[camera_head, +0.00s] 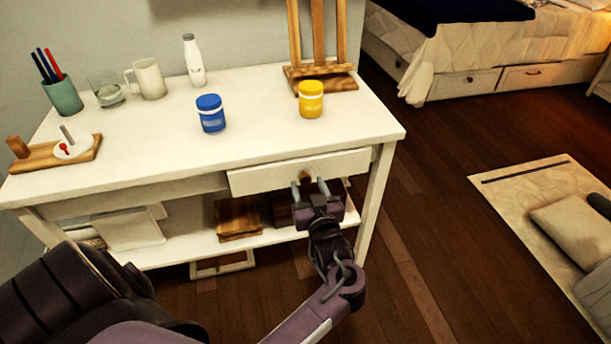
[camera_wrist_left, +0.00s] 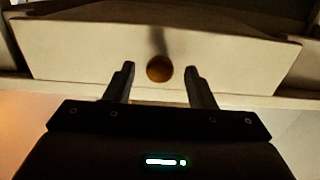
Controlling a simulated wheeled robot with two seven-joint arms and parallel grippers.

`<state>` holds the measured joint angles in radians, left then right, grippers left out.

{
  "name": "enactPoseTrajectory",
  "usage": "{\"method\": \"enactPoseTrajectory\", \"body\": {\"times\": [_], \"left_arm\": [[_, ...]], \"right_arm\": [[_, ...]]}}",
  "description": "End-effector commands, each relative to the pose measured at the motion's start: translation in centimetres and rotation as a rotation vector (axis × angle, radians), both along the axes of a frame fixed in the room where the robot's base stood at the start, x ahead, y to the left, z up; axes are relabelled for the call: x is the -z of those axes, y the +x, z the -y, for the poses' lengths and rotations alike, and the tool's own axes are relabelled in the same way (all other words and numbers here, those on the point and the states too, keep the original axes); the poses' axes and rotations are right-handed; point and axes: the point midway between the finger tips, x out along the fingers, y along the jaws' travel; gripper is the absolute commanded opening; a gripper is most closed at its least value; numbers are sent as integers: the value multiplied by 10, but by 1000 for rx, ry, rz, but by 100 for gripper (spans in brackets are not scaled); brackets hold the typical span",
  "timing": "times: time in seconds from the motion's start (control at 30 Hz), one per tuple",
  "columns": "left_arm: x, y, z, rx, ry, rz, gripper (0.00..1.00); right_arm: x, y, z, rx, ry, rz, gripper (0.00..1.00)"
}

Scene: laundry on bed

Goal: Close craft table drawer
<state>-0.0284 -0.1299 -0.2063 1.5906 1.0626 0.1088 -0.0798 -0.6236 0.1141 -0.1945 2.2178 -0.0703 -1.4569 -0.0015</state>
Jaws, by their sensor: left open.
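The white craft table (camera_head: 150,160) stands against the wall in the head view. Its drawer (camera_head: 335,168) is at the right of the front and sticks out a little past the table edge. In the left wrist view the drawer front (camera_wrist_left: 90,50) spans most of the picture, with a round brown knob (camera_wrist_left: 159,68) in its middle. My left gripper (camera_head: 309,188) is open in front of the drawer. In the left wrist view its fingers (camera_wrist_left: 158,80) stand on either side of the knob, with gaps between them and it. My right gripper is not in view.
On the tabletop are a blue jar (camera_head: 211,114), a yellow jar (camera_head: 311,99), a white bottle (camera_head: 194,60), a mug (camera_head: 148,78) and a wooden easel (camera_head: 319,70). A lower shelf (camera_head: 190,248) holds boxes. Wooden floor (camera_head: 440,200) is clear right of the table.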

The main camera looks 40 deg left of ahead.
Motion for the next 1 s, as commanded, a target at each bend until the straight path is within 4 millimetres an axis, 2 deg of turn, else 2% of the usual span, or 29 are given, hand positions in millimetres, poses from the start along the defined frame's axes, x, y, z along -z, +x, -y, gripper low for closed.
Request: {"method": "enactPoseTrajectory", "body": {"times": [0.33, 0.7, 0.87, 1.0], "left_arm": [[0, -1, 1, 0, 0, -1, 50], [1, -1, 0, 0, -1, -2, 1], [1, -1, 0, 0, -1, -2, 0], [1, 7, -9, -2, 1, -2, 0]], "right_arm": [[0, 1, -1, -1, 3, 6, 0], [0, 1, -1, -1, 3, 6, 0], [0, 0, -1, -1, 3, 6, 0], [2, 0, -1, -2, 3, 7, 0]]}}
